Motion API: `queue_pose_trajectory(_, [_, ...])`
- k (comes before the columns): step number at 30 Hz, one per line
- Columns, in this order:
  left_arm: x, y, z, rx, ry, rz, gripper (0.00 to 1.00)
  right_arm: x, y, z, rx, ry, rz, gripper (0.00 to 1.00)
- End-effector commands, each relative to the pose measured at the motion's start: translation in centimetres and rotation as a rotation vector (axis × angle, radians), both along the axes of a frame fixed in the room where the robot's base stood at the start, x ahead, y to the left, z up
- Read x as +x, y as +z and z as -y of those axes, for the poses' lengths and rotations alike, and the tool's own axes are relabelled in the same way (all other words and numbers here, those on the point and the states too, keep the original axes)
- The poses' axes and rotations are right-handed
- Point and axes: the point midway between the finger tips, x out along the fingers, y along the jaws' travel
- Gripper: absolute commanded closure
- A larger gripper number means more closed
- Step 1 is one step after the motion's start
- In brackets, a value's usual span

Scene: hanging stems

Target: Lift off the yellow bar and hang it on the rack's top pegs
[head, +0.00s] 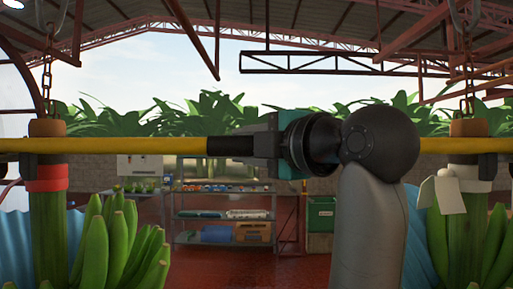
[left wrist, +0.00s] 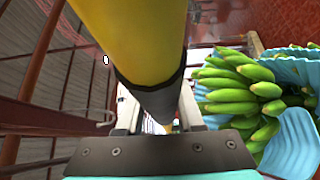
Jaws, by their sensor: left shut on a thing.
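The yellow bar (head: 130,145) runs level across the whole head view, passing the two hanging banana stems at left and right. My left gripper (head: 243,146) is shut on the bar's black sleeve (head: 228,146), near the middle of the view. In the left wrist view the yellow bar (left wrist: 145,35) and its dark sleeve (left wrist: 158,98) lie between the two fingers of the left gripper (left wrist: 160,112). My grey arm hides part of the bar to the right. Rack pegs cannot be made out. My right gripper is not in view.
Banana stems hang from chains at left (head: 48,215) and right (head: 462,225), with blue covers (head: 12,235) beside them. A shelf unit (head: 222,215) and a green crate (head: 320,215) stand farther back. Red floor shows below the bar between the stems.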

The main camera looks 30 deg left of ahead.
Motion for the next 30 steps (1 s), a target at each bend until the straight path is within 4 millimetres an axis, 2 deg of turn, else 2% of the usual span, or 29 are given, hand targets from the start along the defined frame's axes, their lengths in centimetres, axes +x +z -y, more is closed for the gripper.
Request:
queue_pose_trajectory(11, [0.0, 0.1, 0.0, 0.0, 0.0, 0.0, 1.0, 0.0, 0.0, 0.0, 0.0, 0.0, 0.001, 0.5])
queue_pose_trajectory(17, [0.0, 1.4, 0.0, 0.0, -0.001, 0.002, 1.0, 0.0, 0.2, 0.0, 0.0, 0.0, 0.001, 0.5])
queue_pose_trajectory(23, [0.0, 4.6, 0.1, 0.001, -0.001, 0.005, 1.0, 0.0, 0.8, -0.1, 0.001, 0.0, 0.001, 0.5])
queue_pose_trajectory(30, [-0.1, 10.6, 0.1, 0.002, -0.002, 0.005, 1.0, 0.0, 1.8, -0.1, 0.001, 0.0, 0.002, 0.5])
